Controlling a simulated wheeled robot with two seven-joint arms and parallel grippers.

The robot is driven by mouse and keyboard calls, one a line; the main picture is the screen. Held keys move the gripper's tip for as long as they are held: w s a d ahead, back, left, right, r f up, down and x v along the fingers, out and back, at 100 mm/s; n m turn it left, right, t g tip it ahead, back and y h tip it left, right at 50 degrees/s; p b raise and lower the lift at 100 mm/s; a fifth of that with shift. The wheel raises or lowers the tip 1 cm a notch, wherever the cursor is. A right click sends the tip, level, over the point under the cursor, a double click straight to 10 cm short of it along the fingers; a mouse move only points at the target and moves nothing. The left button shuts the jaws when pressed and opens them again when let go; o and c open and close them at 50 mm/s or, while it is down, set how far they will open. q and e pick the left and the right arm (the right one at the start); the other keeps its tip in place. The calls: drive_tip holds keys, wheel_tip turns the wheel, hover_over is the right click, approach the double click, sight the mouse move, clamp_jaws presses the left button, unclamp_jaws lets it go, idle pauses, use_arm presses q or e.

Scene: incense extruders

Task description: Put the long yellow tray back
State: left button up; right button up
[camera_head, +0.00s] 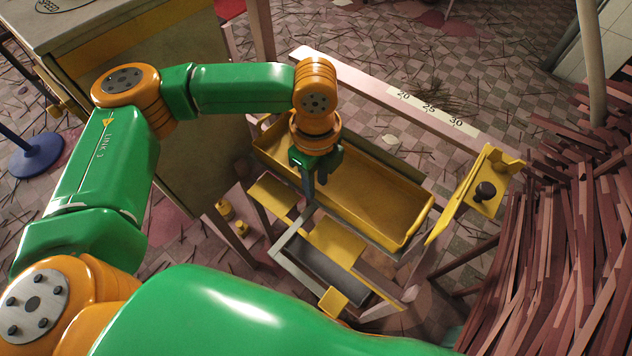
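The long yellow tray (375,203) lies slantwise in a stand at the centre, running from upper left to lower right. It looks empty. My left gripper (315,184) points down at the tray's near long wall, left of its middle. One dark finger shows at the near wall and another over the inside. The gap between the fingertips is too small to judge, so I cannot tell whether they clamp the wall or only straddle it. My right gripper is out of view.
A pale rail (365,82) marked 20, 25, 30 runs behind the tray. A yellow bracket with a black knob (485,191) stands at its right end. A grey trough (320,268) and yellow plates sit in front. Reddish sticks (560,250) fill the right; a cabinet (195,120) stands left.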

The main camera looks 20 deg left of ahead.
use_arm(q)
wheel_tip(320, 180, up, 11)
drive_tip(key=p, duration=0.1)
drive_tip(key=shift+f+p, duration=0.2)
drive_tip(key=shift+p, duration=0.1)
